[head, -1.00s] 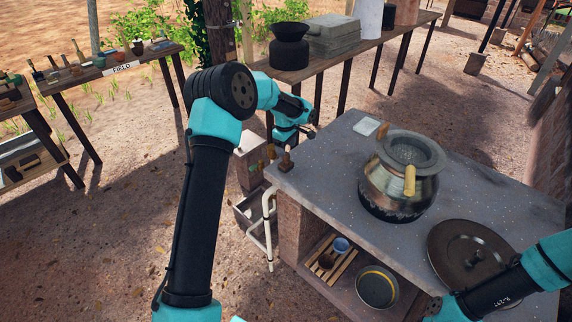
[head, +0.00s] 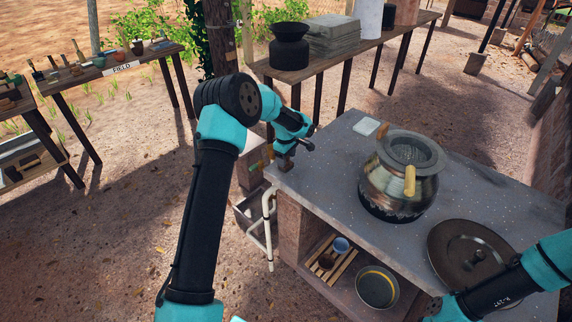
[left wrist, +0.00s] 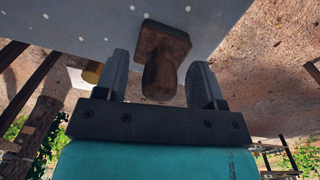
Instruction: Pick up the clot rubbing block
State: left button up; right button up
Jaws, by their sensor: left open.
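The clot rubbing block is a small brown wooden block with a rounded handle. In the head view the block (head: 285,164) is at the left corner of the grey table (head: 325,190), mostly hidden by my left gripper (head: 291,149). In the left wrist view the block (left wrist: 164,58) shows its square base on the speckled tabletop and its handle pointing toward my gripper. My left gripper (left wrist: 160,80) is open, with one finger on each side of the handle. Gaps show on both sides of the handle. My right gripper is out of the picture; only the right arm shows.
A metal pot (head: 400,188) with a strainer and yellow handles stands mid-table. A small white square item (head: 366,126) lies at the back edge. A white pipe (head: 268,225) runs below the left corner.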

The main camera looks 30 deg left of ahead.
pick_arm(q)
jog(key=shift+c, duration=0.4)
jog(key=c, duration=0.9)
jog(key=shift+r, duration=0.1)
jog(key=shift+c, duration=0.2)
jog(key=shift+r, duration=1.45)
jog(key=shift+s+r, duration=0.15)
jog(key=shift+r, duration=0.15)
jog(key=s+d, duration=0.3)
jog(key=s, duration=0.4)
jog(key=s+d+r, duration=0.1)
jog(key=s+d, duration=0.3)
jog(key=s, duration=0.2)
jog(key=shift+s+d+r, duration=0.15)
jog(key=shift+s+d, duration=0.15)
jog(key=shift+s, duration=0.1)
